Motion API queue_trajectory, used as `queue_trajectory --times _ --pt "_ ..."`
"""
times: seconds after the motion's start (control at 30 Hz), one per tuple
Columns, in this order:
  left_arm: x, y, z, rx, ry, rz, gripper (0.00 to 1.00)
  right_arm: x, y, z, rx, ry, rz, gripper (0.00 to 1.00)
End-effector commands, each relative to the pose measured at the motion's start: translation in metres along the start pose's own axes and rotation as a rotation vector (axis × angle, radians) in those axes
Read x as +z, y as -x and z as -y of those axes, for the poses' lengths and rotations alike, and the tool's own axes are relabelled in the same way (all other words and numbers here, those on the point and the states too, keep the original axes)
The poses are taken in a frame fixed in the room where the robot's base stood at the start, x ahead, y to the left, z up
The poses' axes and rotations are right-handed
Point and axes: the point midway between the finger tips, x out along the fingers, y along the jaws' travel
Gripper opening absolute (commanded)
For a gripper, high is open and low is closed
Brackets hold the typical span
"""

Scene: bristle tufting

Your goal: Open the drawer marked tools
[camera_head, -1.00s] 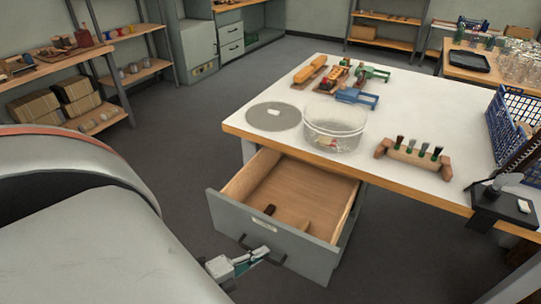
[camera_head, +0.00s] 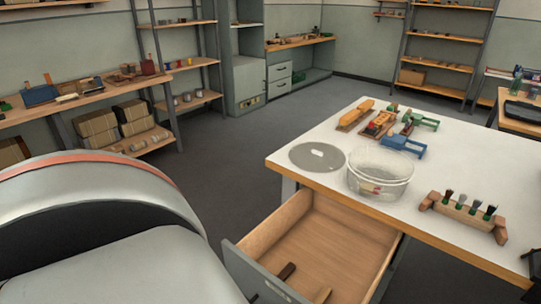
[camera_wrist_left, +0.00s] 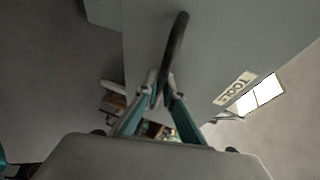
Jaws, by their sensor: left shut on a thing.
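The tools drawer (camera_head: 330,248) under the white-topped table stands pulled out, and its wooden inside shows in the head view. A dark piece (camera_head: 287,271) and a light wooden piece (camera_head: 322,295) lie in it. In the left wrist view, the drawer's grey front (camera_wrist_left: 215,45) carries a label reading TOOLS (camera_wrist_left: 234,89). My left gripper (camera_wrist_left: 163,95) is shut on the dark bar handle (camera_wrist_left: 176,50) of this front. The handle and left gripper are out of the head view. My right gripper is not in view.
On the table (camera_head: 315,178) stand a clear bowl (camera_head: 380,173), a grey disc (camera_head: 317,157), a brush rack (camera_head: 464,216) and blue clamps (camera_head: 404,144). Shelves (camera_head: 100,90) line the left wall. The floor (camera_head: 230,150) left of the table is clear.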

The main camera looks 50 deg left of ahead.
Motion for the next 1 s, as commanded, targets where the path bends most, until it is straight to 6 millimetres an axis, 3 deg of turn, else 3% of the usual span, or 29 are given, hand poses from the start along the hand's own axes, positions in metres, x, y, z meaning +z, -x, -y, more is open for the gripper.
queue_trajectory --times 0.07,0.47,0.67,1.0 --pt "0.0 0.0 0.0 -0.001 0.0 0.0 0.16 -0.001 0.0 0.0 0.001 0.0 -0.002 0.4" --pt "0.0 0.004 0.0 0.001 0.001 0.0 0.16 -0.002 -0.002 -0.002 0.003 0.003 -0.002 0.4" --pt "0.0 0.032 -0.002 0.005 0.002 0.001 0.16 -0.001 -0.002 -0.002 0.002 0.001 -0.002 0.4" --pt "0.0 0.098 0.0 0.002 0.002 0.001 0.16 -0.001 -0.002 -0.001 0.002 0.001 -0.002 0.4"
